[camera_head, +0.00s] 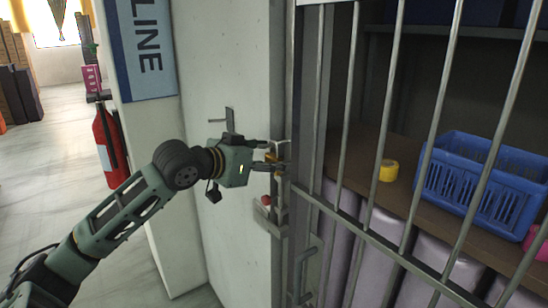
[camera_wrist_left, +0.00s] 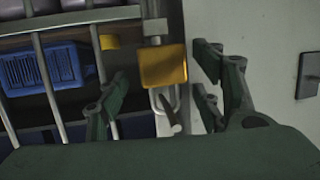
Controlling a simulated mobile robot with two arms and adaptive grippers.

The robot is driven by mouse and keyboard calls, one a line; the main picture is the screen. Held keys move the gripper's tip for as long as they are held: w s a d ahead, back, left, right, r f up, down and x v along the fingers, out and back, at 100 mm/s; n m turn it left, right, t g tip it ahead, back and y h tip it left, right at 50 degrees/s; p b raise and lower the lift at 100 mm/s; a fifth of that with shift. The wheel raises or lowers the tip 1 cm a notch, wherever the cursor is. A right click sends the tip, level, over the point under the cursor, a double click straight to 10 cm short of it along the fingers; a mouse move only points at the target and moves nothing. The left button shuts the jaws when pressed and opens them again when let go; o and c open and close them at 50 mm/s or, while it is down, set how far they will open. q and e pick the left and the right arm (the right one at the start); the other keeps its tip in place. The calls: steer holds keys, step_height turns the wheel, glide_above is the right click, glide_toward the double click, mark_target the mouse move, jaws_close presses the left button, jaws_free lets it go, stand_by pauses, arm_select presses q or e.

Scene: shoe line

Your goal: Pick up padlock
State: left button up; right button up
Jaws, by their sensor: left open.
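The padlock (camera_wrist_left: 163,66) has a square yellow body and a grey metal shackle. In the left wrist view it hangs near the middle, between the spread fingers of my left gripper (camera_wrist_left: 163,72). In the head view the left gripper (camera_head: 278,152) reaches in from the left to the gate's edge. A small yellow part of the padlock (camera_head: 270,157) shows between its fingers. The fingers are open, with gaps to the padlock's sides in the wrist view. My right gripper is in neither view.
A barred metal gate (camera_head: 312,190) stands beside a pale wall (camera_head: 225,60). A latch with a red knob (camera_head: 266,200) is just below the gripper. Behind the bars, a shelf holds a yellow tape roll (camera_head: 389,171) and a blue basket (camera_head: 480,185). A red fire extinguisher (camera_head: 107,145) stands left.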

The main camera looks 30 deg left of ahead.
arm_select(q)
steer(key=shift+s, duration=0.1)
steer(key=shift+c, duration=0.8)
steer(key=c, duration=1.1)
steer(key=shift+r, duration=0.15)
steer(key=shift+r, duration=0.4)
steer(key=shift+a+r+b, duration=0.1)
steer(key=shift+b, duration=0.3)
steer(key=s+a+b, duration=0.1)
steer(key=s+b, duration=0.2)
steer(key=s, duration=0.4)
steer(key=s+a+f+b, duration=0.1)
steer(key=s+a+b, duration=0.1)
steer(key=s+b, duration=0.2)
steer(key=s+a+f+b, duration=0.1)
steer(key=s+a+b, duration=0.1)
steer(key=s, duration=0.7)
steer(key=shift+s+f+b, duration=0.1)
steer(key=shift+s+b, duration=0.25)
steer(key=shift+b, duration=0.45)
